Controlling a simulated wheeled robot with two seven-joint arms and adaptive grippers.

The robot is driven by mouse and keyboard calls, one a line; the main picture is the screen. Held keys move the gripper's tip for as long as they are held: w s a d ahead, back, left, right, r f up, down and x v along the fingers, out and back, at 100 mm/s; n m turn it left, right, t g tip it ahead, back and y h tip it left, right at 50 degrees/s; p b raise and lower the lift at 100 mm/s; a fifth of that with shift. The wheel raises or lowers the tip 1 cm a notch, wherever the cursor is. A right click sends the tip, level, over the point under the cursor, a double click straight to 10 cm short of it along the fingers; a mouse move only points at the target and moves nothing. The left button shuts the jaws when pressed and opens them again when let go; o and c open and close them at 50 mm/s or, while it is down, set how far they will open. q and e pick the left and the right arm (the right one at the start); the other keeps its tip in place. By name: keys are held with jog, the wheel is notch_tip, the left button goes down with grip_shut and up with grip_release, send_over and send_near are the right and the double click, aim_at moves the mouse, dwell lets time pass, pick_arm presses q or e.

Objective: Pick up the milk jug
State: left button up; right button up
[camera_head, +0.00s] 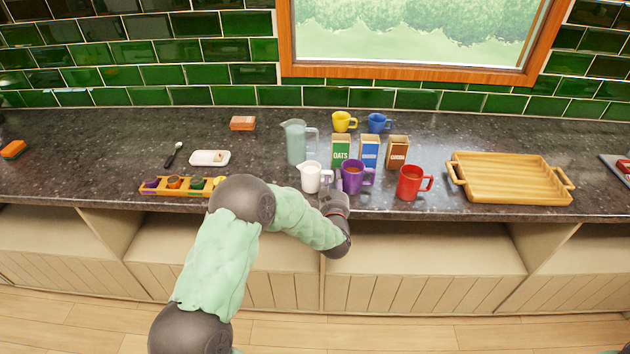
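The milk jug (311,178) is a small white jug on the dark speckled counter (110,150), near its front edge, left of a purple mug (352,181). It stands upright with its handle toward the purple mug. My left gripper (333,197) is at the counter's front edge, just right of and in front of the milk jug, below the purple mug. Its fingers are small and dark here, so their opening and any contact with the jug or mug cannot be told. My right gripper is not in view.
A clear pitcher (295,142) stands behind the jug. Cartons including an oats box (340,150), a red mug (410,183), yellow (343,121) and blue mugs (377,122) stand nearby. A wooden tray (515,192) lies right, a white butter dish (210,158) left.

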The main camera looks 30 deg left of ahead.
pick_arm(q)
grip_shut()
jog(key=shift+w+r, duration=0.1)
jog(key=shift+r+p, duration=0.3)
jog(key=shift+r, duration=0.25)
notch_tip(320, 180, up, 2)
jog(key=shift+r+p, duration=0.15)
jog(key=shift+p, duration=0.4)
jog(key=s+a+r+p, duration=0.3)
jog(key=s+a+r, duration=0.3)
jog(key=s+r, duration=0.3)
jog(key=s, duration=0.3)
jog(key=shift+s+a+r+p, duration=0.2)
jog(key=shift+a+r+p, duration=0.1)
jog(key=shift+p, duration=0.05)
